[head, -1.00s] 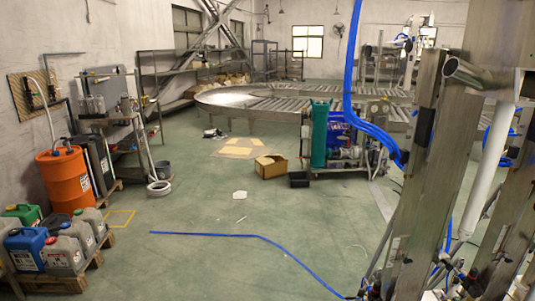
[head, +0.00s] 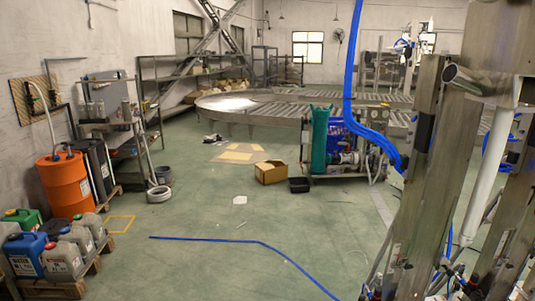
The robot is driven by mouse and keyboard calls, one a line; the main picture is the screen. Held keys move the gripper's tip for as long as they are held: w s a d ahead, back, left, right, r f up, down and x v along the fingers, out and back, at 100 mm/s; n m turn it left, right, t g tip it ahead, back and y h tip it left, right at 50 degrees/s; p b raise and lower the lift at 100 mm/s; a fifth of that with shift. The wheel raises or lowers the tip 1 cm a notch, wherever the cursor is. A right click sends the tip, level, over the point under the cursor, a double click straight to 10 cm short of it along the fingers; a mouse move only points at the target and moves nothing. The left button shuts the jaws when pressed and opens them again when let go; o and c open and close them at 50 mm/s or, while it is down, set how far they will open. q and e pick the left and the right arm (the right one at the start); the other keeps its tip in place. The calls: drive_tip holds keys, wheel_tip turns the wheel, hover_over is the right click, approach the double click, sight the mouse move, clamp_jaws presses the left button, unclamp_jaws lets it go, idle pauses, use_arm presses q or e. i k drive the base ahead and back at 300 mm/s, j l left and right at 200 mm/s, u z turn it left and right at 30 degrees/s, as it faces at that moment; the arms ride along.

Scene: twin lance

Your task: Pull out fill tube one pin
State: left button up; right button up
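A tall metal machine with upright posts (head: 435,170) stands close on the right. A white tube (head: 485,175) hangs down on it, below a grey block with a short pipe end. I cannot make out a pin on the tube at this size. A second, darker post (head: 508,215) stands at the far right edge. Neither of my grippers shows in the head view.
An orange drum (head: 63,188) and jerrycans (head: 62,258) on pallets line the left. A blue hose (head: 230,240) lies across the floor. A cardboard box (head: 270,172) and black bin (head: 299,185) sit mid-floor. A round conveyor table (head: 228,104) stands behind. The green floor between is mostly open.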

sight(450, 272)
drive_tip(key=z, duration=1.35)
